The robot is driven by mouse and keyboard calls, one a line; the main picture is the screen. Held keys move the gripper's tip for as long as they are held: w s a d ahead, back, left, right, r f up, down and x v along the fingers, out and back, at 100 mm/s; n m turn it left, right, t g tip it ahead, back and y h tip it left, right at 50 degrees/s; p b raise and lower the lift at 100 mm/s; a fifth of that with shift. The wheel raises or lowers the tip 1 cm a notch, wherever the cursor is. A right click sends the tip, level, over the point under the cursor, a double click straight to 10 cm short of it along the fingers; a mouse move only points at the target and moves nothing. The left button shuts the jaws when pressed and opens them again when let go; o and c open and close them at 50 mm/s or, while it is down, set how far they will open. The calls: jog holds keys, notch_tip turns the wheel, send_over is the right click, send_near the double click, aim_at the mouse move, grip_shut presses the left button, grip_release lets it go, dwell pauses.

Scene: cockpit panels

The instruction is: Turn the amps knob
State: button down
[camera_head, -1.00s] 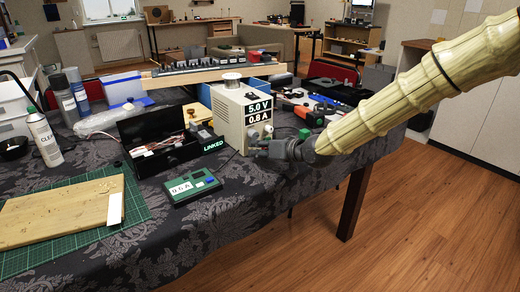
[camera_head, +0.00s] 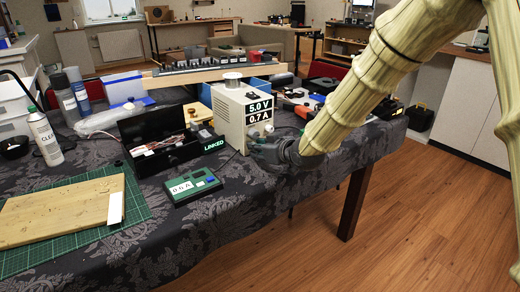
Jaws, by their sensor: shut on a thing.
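The beige power supply (camera_head: 230,116) stands on the cloth-covered table. Its front display (camera_head: 258,111) reads 5.0 V above 0.7 A. My gripper (camera_head: 257,145) is at the lower front of the power supply, below the display, with my arm coming in from the upper right. It is shut on a knob there, which the fingers largely hide; I take it to be the amps knob. A green meter (camera_head: 190,186) lies flat on the table in front of the supply; its small reading is hard to make out.
A black open box (camera_head: 160,150) marked LINKED stands left of the supply. A wooden board (camera_head: 60,212) lies on a green cutting mat (camera_head: 138,205) at the left. Orange-handled tools lie right of the supply.

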jog(key=shift+n, duration=0.4)
dwell(0.4)
jog(key=c, duration=1.3)
grip_release()
jog(key=shift+o, duration=0.2)
jog(key=shift+s, duration=0.1)
jog(key=v, duration=1.2)
jog(key=shift+a, duration=0.15)
